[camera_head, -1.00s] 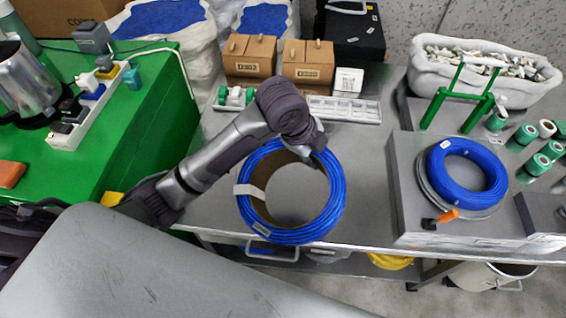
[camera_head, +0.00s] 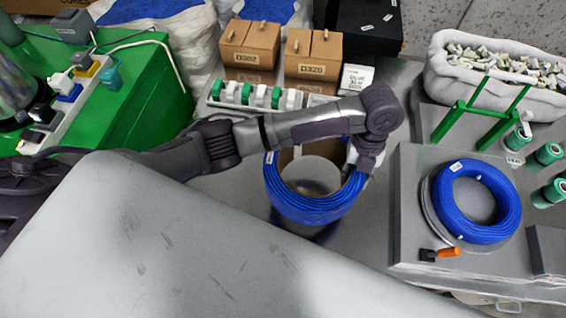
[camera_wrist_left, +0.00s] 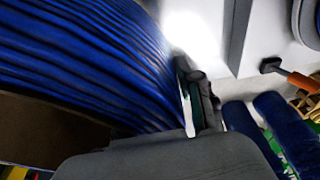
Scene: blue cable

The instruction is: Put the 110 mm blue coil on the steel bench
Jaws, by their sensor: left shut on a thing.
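A tall blue cable coil (camera_head: 312,208) with a brown core is over the steel bench (camera_head: 368,240) in the head view. My left gripper (camera_head: 362,168) is shut on the coil's right side. My left arm hides part of the coil's far side. A dark shadow shows below the coil; whether it touches the bench is unclear. In the left wrist view the coil (camera_wrist_left: 85,60) fills the upper left, against a finger of my gripper (camera_wrist_left: 195,100). A second, flatter blue coil (camera_head: 507,210) lies on a grey block to the right. No size label is readable.
The grey block (camera_head: 415,185) stands right of the held coil, with an orange-handled tool (camera_head: 446,253) on it. Cardboard boxes (camera_head: 312,55) and a tray of green and white parts (camera_head: 246,94) stand behind. A white bin (camera_head: 435,70) and green spools (camera_head: 548,153) are at far right.

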